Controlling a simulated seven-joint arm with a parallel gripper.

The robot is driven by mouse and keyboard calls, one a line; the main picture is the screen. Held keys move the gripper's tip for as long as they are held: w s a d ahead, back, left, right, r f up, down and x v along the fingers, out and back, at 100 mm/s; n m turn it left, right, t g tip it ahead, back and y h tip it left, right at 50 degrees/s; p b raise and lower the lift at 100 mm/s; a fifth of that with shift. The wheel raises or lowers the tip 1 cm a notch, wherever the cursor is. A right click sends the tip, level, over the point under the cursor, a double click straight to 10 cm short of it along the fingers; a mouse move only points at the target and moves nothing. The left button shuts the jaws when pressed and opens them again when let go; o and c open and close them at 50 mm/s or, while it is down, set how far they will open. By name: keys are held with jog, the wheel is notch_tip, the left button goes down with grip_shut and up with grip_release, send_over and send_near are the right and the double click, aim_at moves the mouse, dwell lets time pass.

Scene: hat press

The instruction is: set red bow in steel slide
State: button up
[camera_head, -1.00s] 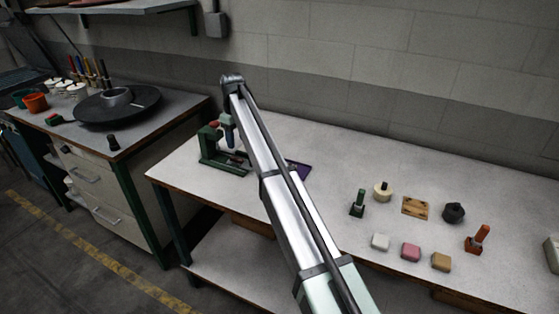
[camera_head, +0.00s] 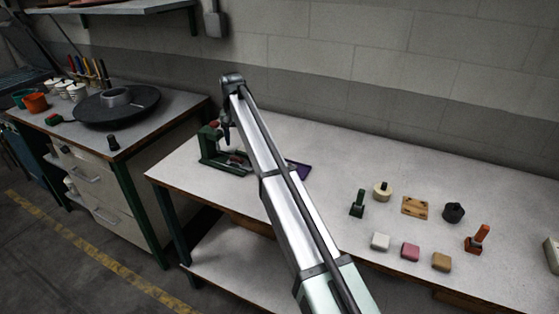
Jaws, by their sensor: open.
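A green press (camera_head: 206,145) stands on the white bench, left of my arm. A small red piece (camera_head: 214,124) shows at its top; I cannot tell whether it is the red bow. Greyish parts low in the press (camera_head: 236,163) may be the steel slide, with a small reddish spot there. My gripper (camera_head: 226,136) hangs over the press, pointing down, open, with nothing visible between its fingers. My arm hides part of the press's right side. The contact between fingers and press parts is too small to make out.
A purple tray (camera_head: 300,170) lies partly behind my arm. To the right are a dark green stamp (camera_head: 357,204), a cream knob (camera_head: 382,191), a wooden plate (camera_head: 415,207), a black knob (camera_head: 453,212), an orange stamp (camera_head: 477,239) and several small blocks (camera_head: 410,252).

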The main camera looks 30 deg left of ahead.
jog(key=m, duration=0.4)
jog(key=shift+s+d, duration=0.3)
jog(key=s+d+m, duration=0.5)
jog(key=d+m, duration=0.5)
jog(key=d, duration=0.1)
jog(key=s+d+m, duration=0.5)
jog(key=d+m, duration=0.4)
jog(key=d, duration=0.1)
notch_tip(320, 180, down, 10)
jog(key=shift+d+f, duration=0.1)
notch_tip(320, 180, up, 14)
jog(key=shift+w, duration=0.45)
dwell(0.5)
